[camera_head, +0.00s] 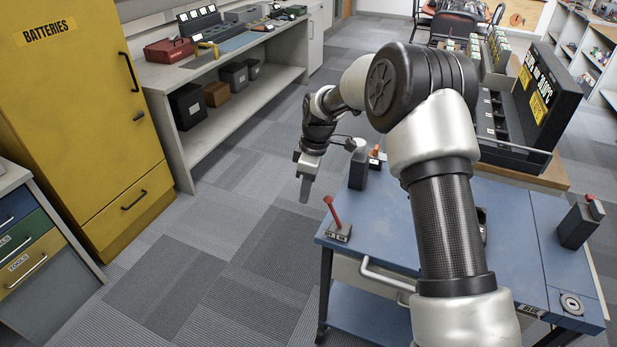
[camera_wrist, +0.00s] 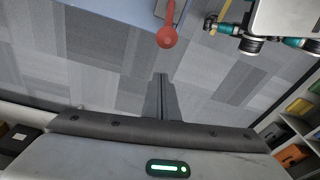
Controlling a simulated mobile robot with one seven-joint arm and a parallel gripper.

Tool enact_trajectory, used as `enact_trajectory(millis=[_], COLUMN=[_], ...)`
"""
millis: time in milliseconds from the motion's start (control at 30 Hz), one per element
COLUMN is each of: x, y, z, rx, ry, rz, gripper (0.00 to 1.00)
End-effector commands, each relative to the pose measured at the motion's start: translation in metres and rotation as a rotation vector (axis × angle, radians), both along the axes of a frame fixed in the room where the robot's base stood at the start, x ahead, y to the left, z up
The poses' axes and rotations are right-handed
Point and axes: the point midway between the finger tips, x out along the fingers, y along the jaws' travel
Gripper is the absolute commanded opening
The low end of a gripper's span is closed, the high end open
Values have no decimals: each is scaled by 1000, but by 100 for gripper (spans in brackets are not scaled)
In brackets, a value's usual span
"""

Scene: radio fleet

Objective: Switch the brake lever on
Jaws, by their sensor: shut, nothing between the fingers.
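The brake lever is a red handle (camera_head: 331,211) on a small grey base (camera_head: 338,233) at the left edge of the blue cart top. The handle leans up and to the left. In the wrist view its round red end (camera_wrist: 167,38) shows near the top, with the arm of the lever running up from it. My gripper (camera_head: 305,190) is shut and empty, pointing down in the air beyond the cart's left edge. In the wrist view my fingers (camera_wrist: 161,82) lie together below the red end, apart from it in the picture.
The blue cart (camera_head: 510,240) carries a dark device with a red top (camera_head: 578,222) at right and a dark radio (camera_head: 357,170) near my gripper. A yellow battery cabinet (camera_head: 85,120) and a grey bench (camera_head: 215,68) stand left. Carpeted floor between is clear.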

Motion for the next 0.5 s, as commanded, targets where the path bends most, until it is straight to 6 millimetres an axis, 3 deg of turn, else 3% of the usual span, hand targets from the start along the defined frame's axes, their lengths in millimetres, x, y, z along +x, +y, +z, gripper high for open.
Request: enact_trajectory(millis=[200,500], x=[-4,-6], y=[-30,-39], z=[8,9], rx=[0,0], ry=[-1,-1], rz=[-1,1], gripper=[0,0])
